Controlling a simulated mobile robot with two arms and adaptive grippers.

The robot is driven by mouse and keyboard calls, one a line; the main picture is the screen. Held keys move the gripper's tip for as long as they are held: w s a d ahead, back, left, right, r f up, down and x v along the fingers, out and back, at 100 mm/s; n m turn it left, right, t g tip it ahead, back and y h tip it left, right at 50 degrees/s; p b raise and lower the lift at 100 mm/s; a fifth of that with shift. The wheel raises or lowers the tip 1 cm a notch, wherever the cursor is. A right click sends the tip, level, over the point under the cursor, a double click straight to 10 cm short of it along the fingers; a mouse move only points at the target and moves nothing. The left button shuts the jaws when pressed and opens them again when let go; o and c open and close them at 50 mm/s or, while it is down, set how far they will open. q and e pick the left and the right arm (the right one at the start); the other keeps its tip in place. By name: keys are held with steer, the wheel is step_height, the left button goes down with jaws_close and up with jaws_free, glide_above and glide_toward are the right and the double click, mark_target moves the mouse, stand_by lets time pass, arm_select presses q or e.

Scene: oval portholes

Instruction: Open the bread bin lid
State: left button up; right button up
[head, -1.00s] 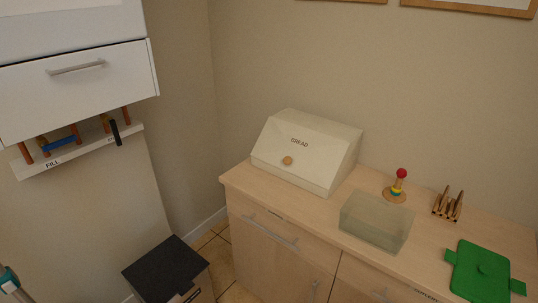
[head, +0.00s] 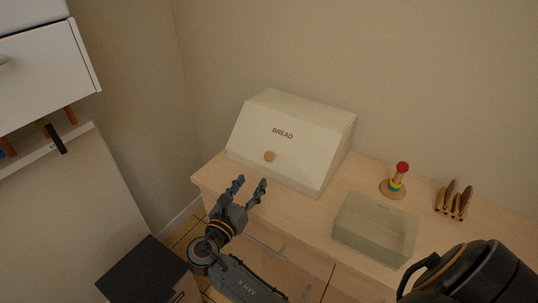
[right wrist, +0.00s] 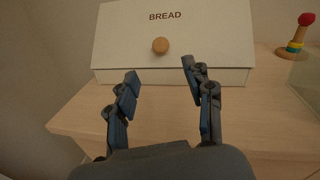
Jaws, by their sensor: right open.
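The cream bread bin (head: 312,143) stands on the wooden counter against the wall, its sloped front lid marked BREAD and closed. A round wooden knob (head: 269,156) sits low on the lid; it also shows in the right wrist view (right wrist: 160,45). My right gripper (head: 251,184) is open and empty in front of the bin, over the counter's front edge. In the right wrist view its fingertips (right wrist: 160,68) point at the bin, one on each side below the knob, apart from it. My left gripper is out of view.
On the counter (head: 345,195), right of the bin, are a translucent box (head: 375,228), a stacking-ring toy with a red ball (head: 399,180) and a wooden rack (head: 455,200). A dark-topped bin (head: 145,272) stands on the floor at left. A white cabinet (head: 45,75) hangs at upper left.

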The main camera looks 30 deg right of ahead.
mark_target(268, 156)
steer(key=p+x, duration=0.1)
steer(key=x, duration=1)
steer(key=shift+w+d+r, duration=0.1)
steer(key=shift+w+d, duration=0.05)
steer(key=shift+d, duration=0.1)
jaws_close()
